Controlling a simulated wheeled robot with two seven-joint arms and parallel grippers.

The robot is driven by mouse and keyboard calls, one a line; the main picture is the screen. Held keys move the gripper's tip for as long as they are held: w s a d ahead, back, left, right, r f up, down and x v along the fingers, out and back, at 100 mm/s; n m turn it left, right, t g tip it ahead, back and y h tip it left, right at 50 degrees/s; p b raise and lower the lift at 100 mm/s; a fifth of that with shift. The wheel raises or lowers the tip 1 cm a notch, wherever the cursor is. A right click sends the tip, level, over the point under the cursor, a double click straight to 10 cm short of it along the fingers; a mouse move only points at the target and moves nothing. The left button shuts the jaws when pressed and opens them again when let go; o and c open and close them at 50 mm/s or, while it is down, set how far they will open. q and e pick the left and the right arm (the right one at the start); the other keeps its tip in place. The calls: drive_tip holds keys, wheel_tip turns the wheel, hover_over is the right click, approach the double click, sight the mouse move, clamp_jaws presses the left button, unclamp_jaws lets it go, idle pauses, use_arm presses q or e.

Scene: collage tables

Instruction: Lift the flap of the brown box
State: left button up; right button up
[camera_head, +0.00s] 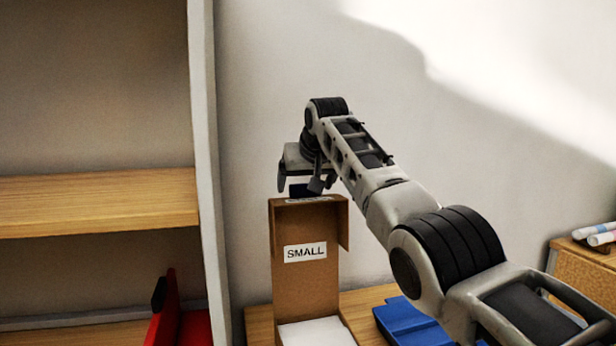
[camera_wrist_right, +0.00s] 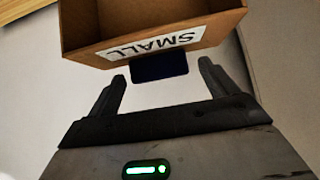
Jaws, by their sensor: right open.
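The brown box (camera_head: 333,330) stands on the wooden table in the head view. Its flap (camera_head: 305,234) is raised upright at the back, with folded side edges and a white "SMALL" label. White material fills the box's front part. My right gripper (camera_head: 300,185) is open just above the flap's top edge, pointing down. In the right wrist view, the flap (camera_wrist_right: 235,25) with its label shows upside down beyond the fingertips (camera_wrist_right: 160,78). A dark blue tab (camera_wrist_right: 160,67) lies between and just beyond the fingertips; I cannot tell whether anything touches it. My left gripper is out of view.
A blue object (camera_head: 405,320) lies on the table right of the box, partly behind my right arm. A shelf unit (camera_head: 95,203) stands at left, with a red object (camera_head: 170,315) low in it. Rolled tubes (camera_head: 597,234) rest on a wooden surface at far right.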

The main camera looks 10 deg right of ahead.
drive_tip(key=shift+s+r, duration=0.1)
drive_tip(key=shift+s, duration=0.05)
drive_tip(key=b+v, duration=0.2)
drive_tip(key=shift+s+r+b, duration=0.1)
drive_tip(key=shift+s+b, duration=0.2)
use_arm(q)
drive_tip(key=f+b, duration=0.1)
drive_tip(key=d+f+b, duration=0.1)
drive_tip(key=b, duration=0.1)
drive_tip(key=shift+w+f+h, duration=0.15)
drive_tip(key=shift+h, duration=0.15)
use_arm(e)
drive_tip(key=v, duration=1.3)
drive_tip(key=shift+r, duration=0.2)
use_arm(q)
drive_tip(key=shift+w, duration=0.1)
use_arm(e)
drive_tip(key=shift+w, duration=0.1)
